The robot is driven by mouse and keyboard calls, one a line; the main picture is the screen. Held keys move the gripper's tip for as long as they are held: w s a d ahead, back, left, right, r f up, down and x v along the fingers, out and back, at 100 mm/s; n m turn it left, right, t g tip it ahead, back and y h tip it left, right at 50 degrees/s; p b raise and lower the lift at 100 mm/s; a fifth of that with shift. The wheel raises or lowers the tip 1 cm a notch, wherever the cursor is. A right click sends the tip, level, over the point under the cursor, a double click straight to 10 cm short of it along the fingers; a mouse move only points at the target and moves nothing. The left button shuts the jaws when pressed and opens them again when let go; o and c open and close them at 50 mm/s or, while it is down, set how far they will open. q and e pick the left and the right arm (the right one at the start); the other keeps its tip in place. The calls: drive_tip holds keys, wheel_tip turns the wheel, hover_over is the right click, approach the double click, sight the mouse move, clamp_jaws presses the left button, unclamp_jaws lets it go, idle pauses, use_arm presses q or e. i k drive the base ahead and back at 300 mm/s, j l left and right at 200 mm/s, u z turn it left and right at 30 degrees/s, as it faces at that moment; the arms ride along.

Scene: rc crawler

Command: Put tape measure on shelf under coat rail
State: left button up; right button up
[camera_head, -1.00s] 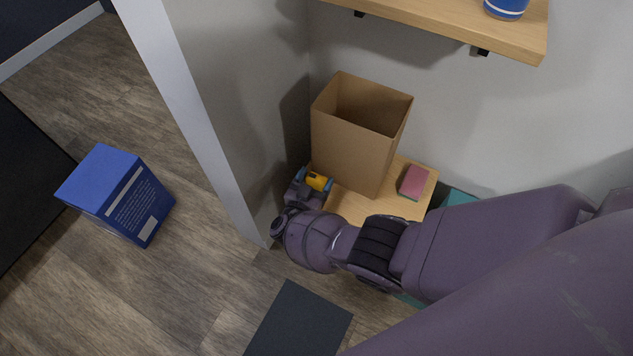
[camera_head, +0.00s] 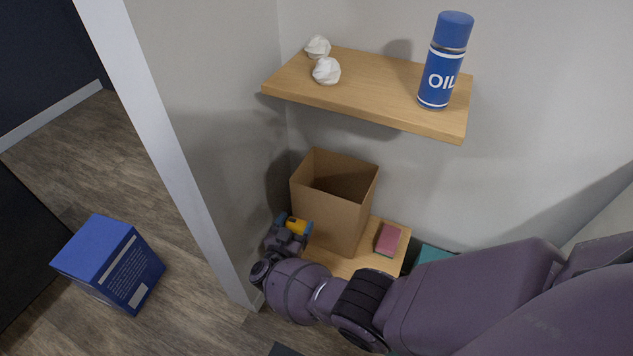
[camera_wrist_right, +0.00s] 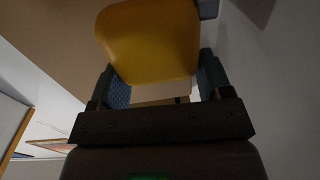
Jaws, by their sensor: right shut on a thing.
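The yellow tape measure (camera_head: 297,226) is between the fingers of my right gripper (camera_head: 293,226), beside the left wall and left of an open cardboard box. In the right wrist view the rounded yellow tape measure (camera_wrist_right: 150,42) sits between the two blue-grey fingers (camera_wrist_right: 163,88). A wooden shelf (camera_head: 375,82) is on the wall above the box. A lower wooden surface (camera_head: 340,263) lies under the box. No coat rail shows, so I cannot tell which is the shelf under it. My left gripper is not in view.
The cardboard box (camera_head: 333,200) stands close to my right gripper. A red sponge-like block (camera_head: 389,239) lies right of it. On the upper shelf are a blue oil can (camera_head: 444,62) and two crumpled white balls (camera_head: 326,71). A blue box (camera_head: 108,262) stands on the floor at left.

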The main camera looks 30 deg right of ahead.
sight(376, 92)
drive_tip(key=k, duration=1)
